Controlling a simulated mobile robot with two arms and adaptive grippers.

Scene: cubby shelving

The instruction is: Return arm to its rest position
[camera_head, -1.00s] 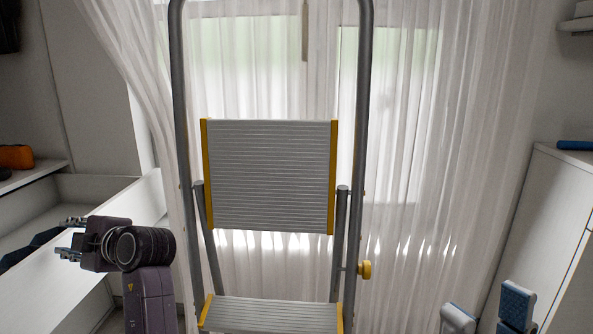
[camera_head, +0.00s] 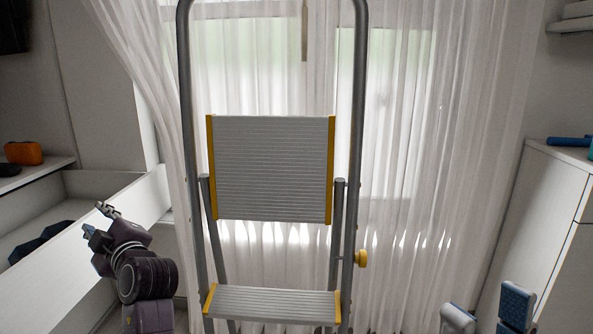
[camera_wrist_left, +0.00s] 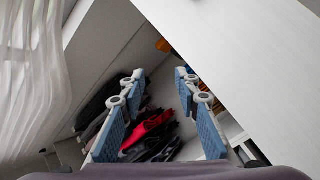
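My left gripper (camera_head: 95,221) is at the lower left of the head view, in front of the white open drawer (camera_head: 60,268). Its fingers point up and left and are apart. In the left wrist view, the two blue-padded fingers of the left gripper (camera_wrist_left: 158,90) are spread with nothing held between them. Beyond them lie dark clothes and a red cloth (camera_wrist_left: 148,130). My right gripper (camera_head: 487,312) shows only as two blue-padded fingers at the bottom right edge, apart and empty. The rest of my right arm is out of view.
A grey step ladder with yellow edges (camera_head: 270,170) stands in the centre before white curtains (camera_head: 400,230). A white cabinet (camera_head: 545,215) with a blue object (camera_head: 568,142) on top is at right. An orange item (camera_head: 23,153) sits on a shelf at left.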

